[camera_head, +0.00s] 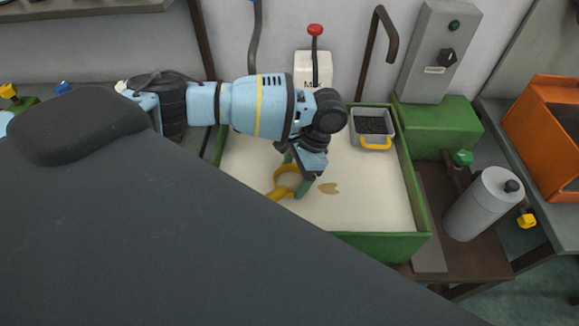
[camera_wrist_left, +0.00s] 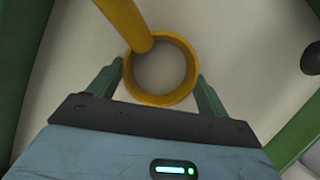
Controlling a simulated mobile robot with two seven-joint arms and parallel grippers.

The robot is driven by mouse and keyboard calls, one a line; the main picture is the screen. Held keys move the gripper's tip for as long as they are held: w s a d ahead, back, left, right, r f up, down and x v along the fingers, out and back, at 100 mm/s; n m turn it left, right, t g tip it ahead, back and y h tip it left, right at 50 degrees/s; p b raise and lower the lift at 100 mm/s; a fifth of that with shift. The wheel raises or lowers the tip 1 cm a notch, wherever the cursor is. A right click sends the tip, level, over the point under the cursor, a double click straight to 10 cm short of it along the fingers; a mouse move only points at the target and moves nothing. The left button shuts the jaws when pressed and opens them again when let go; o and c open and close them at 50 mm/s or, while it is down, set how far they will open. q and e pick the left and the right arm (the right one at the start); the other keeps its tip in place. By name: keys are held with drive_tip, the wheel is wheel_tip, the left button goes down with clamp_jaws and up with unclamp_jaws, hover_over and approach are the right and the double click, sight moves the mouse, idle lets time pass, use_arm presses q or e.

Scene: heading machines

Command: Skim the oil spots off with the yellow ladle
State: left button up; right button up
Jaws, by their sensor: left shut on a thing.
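The yellow ladle (camera_head: 280,194) is in my left gripper (camera_head: 295,172), over the pale liquid of the green tank (camera_head: 424,216). In the left wrist view, the ladle's round bowl (camera_wrist_left: 160,98) sits between the two green fingers (camera_wrist_left: 158,84), and its handle runs up to the left. The gripper is shut on the bowl's sides. I cannot tell whether the ladle touches the liquid. My right gripper is not in view.
A grey box (camera_head: 372,140) with a yellow handle and dark contents sits at the tank's back right corner. A grey cylinder (camera_head: 481,205) stands right of the tank. The liquid's right side is clear.

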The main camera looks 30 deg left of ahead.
use_arm(q)
drive_tip(key=shift+w+d+b, duration=1.4)
drive_tip(key=shift+w+d, duration=1.6)
drive_tip(key=shift+d, duration=1.95)
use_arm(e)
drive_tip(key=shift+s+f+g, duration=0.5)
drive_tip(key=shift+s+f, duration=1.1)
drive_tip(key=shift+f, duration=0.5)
use_arm(q)
wheel_tip(320, 180, up, 12)
drive_tip(key=p, duration=0.4)
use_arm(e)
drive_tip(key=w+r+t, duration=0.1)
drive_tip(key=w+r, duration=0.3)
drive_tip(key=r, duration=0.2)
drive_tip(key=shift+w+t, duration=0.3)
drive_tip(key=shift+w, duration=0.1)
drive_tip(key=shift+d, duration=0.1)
